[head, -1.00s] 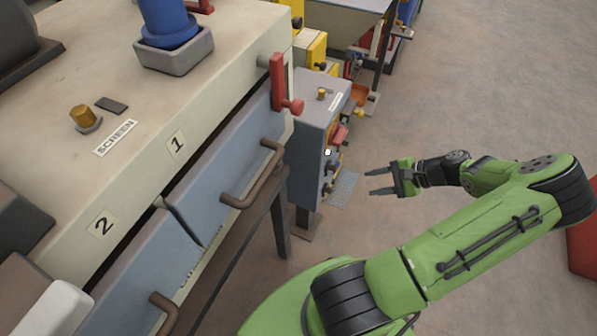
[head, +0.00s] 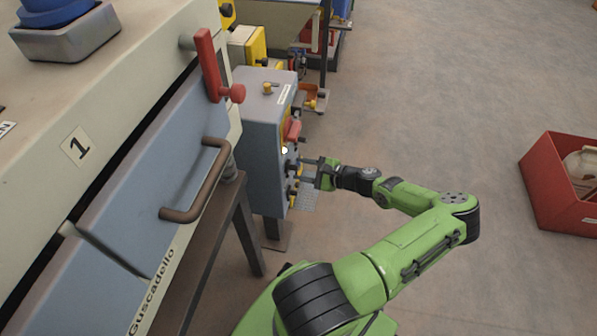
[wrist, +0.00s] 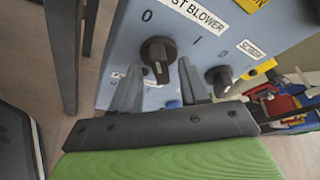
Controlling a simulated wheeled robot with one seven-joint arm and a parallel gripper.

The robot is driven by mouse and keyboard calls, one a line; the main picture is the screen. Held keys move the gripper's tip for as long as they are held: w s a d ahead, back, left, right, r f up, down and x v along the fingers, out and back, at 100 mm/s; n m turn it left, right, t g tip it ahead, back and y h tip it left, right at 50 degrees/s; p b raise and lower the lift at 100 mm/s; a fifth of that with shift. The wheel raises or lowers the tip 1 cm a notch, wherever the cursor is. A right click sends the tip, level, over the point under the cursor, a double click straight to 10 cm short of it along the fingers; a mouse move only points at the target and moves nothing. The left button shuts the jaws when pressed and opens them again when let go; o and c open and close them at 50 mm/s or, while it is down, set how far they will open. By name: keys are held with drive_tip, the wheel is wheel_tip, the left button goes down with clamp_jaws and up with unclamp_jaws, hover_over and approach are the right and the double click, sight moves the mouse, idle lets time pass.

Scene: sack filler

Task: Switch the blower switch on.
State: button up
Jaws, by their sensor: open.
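The blue-grey control box (head: 262,140) stands beyond the large machine in the head view. In the wrist view its panel carries a label ending in "ST BLOWER" (wrist: 197,12). A black rotary switch (wrist: 157,52) sits below that label, with an O above it and an I to its upper right. I cannot tell for sure which mark it points at. My gripper (head: 304,164) is open at the panel's front. In the wrist view its two fingers (wrist: 160,88) lie to either side of the switch's lower part; contact is not clear.
A second black knob (wrist: 219,78), near the "SCREEN" label (wrist: 251,48), is close to my right finger. The drawer handle (head: 196,185) is to the left. A red crate (head: 572,200) stands on otherwise open floor at right.

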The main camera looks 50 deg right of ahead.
drive_tip(key=shift+x, duration=0.9)
drive_tip(key=shift+c, duration=0.2)
clamp_jaws()
